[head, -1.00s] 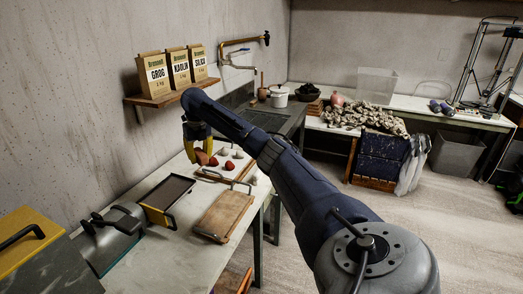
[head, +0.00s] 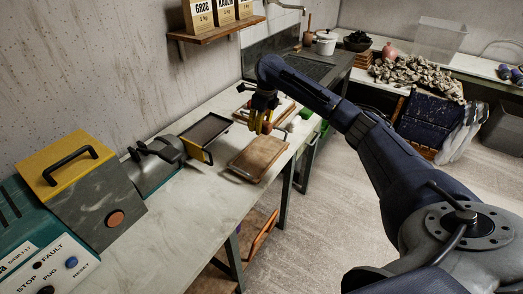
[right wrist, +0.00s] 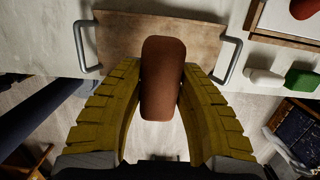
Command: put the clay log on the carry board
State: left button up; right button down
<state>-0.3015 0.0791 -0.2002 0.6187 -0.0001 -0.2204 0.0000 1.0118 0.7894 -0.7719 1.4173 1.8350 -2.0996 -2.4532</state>
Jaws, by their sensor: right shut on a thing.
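The clay log (right wrist: 162,80) is a reddish-brown rounded bar, held between the yellow fingers of my right gripper (right wrist: 152,105) in the right wrist view. In the head view my right gripper (head: 262,124) points down near the far end of the carry board, and the log is mostly hidden by the fingers. The carry board (head: 258,158) is a flat brown wooden board with metal handles, lying on the bench. It also shows in the right wrist view (right wrist: 115,38), with the log overlapping it in the picture. The gap between log and board is unclear. My left gripper is not in view.
A dark tray (head: 207,130) lies left of the board. A green block (right wrist: 301,80) and a white block (right wrist: 264,78) lie right of the board in the wrist view. A machine with a yellow lid (head: 65,150) stands at left. The bench front (head: 190,215) is clear.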

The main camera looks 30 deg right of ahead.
aim_at(260, 154)
notch_tip(260, 154, down, 12)
jog(key=shift+f, duration=0.25)
dwell(0.5)
jog(key=shift+f, duration=0.15)
jog(key=c, duration=1)
grip_release()
jog(key=r, duration=0.4)
jog(key=s+r, duration=0.1)
jog(key=r, duration=0.7)
jog(key=shift+s+d+r, duration=0.1)
jog(key=shift+s+d, duration=0.3)
